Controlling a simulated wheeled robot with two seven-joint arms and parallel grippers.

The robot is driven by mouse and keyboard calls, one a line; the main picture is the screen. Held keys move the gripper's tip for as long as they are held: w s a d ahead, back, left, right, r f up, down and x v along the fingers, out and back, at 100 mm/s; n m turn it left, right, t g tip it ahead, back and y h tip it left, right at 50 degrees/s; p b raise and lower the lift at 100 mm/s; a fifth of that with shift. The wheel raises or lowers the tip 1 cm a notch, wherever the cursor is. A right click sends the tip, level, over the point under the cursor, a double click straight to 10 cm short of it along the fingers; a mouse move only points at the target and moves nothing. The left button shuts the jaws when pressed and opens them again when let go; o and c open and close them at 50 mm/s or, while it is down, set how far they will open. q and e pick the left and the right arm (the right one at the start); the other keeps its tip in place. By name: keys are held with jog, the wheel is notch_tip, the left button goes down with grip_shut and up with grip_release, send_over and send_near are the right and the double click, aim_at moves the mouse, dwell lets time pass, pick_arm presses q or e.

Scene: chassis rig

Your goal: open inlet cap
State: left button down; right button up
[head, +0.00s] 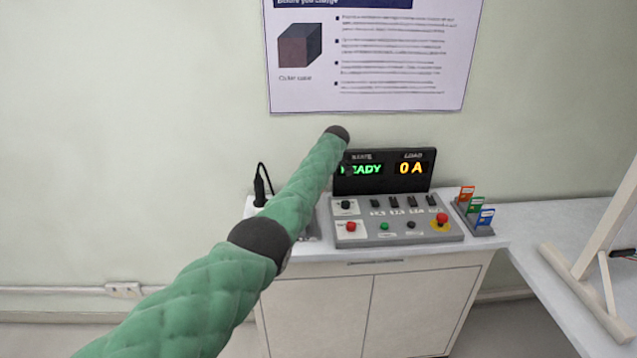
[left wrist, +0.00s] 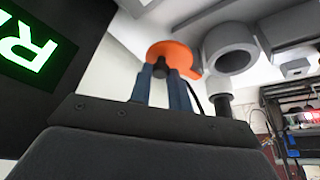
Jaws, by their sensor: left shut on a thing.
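An orange round cap (left wrist: 174,52) with a dark knob (left wrist: 160,66) shows in the left wrist view. My left gripper (left wrist: 163,72) has its two blue-grey fingers on either side of the knob, shut on the cap. A grey ring-shaped inlet (left wrist: 231,48) stands just right of the cap; a tab of the cap reaches toward it. In the head view my green left arm reaches up from the lower left; its gripper and the cap are hidden behind the arm. My right gripper is in neither view.
A control panel (head: 398,229) with buttons and a display (head: 384,170) reading READY and 0 A stands on a white cabinet (head: 375,312). Coloured cards (head: 476,208) stand right of it. A black plug (head: 259,190) is left of it. A white table (head: 575,235) extends right.

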pick_arm(q)
jog(key=c, duration=1.3)
grip_release()
jog(key=shift+s+d+r, duration=0.1)
jog(key=shift+d+r, duration=0.05)
jog(key=shift+r, duration=0.3)
jog(key=shift+b+v, duration=1)
jog(key=shift+v, duration=2.45)
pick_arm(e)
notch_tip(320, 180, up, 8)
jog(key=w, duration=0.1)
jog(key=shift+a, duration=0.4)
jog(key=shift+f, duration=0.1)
